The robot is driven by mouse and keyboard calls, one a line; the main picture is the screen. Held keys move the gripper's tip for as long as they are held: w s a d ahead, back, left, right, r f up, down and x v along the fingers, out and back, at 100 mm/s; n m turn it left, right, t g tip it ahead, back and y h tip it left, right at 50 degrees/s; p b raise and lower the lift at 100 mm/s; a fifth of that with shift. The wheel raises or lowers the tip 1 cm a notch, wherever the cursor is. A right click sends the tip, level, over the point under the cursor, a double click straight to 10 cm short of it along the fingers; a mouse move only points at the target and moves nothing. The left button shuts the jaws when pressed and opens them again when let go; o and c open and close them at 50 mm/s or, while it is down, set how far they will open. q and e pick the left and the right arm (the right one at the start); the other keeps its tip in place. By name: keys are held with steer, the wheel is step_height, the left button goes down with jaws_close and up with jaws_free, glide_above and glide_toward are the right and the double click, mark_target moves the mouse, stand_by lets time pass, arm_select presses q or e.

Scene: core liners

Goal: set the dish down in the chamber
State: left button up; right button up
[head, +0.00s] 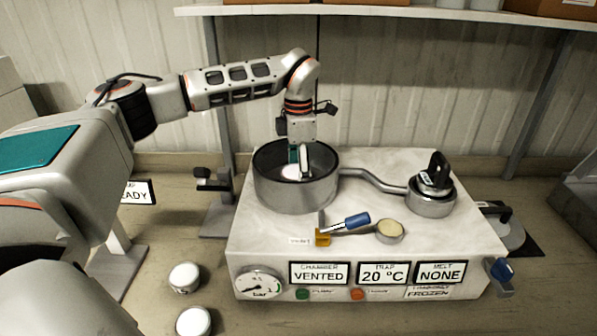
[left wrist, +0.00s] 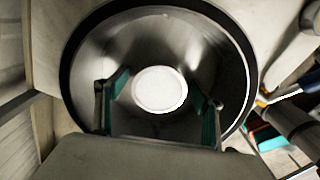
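The dish (head: 291,172) is a small round white-topped piece inside the round metal chamber (head: 284,198). In the left wrist view the dish (left wrist: 160,92) appears flat on the chamber floor, near the middle of the chamber (left wrist: 190,42). My left gripper (head: 300,160) points down into the chamber from above. In the left wrist view its green-padded fingers (left wrist: 163,95) stand apart on both sides of the dish, with gaps showing between pads and dish. The gripper partly hides the dish in the head view. My right gripper is not in view.
A pipe (head: 375,181) joins the chamber to a trap (head: 432,198) with a black handle. Two white-topped pots (head: 184,277) stand at front left. A shelf (head: 400,12) crosses above.

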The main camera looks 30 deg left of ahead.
arm_select(q)
step_height(320, 180, up, 12)
steer(key=shift+r, duration=0.2)
stand_by(0.6)
steer(key=shift+s+f, duration=0.1)
stand_by(0.4)
